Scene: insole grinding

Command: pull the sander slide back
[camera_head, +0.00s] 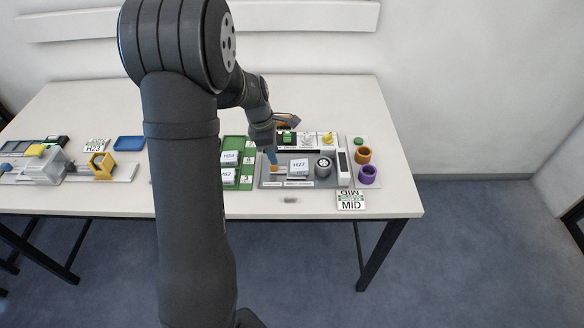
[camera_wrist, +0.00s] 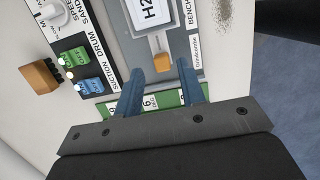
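The sander slide carries a white block marked H27 (camera_head: 299,166) on a grey bed (camera_head: 325,181) at the right of the table. An orange handle (camera_head: 274,169) sits at the slide's left end. In the wrist view the orange handle (camera_wrist: 161,64) shows between my two blue fingertips, with a gap on each side. My gripper (camera_wrist: 159,62) is open. In the head view my gripper (camera_head: 272,157) points down at the handle; I cannot tell its exact height above it. The H27 block (camera_wrist: 150,10) is partly cut off in the wrist view.
A green tray (camera_head: 249,158) with white blocks lies left of the sander. Orange (camera_head: 363,155) and purple (camera_head: 368,174) cups stand to its right. A control panel with a dial (camera_wrist: 56,13) and switches (camera_wrist: 74,57) lies behind. A MID card (camera_head: 351,201) lies at the front edge.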

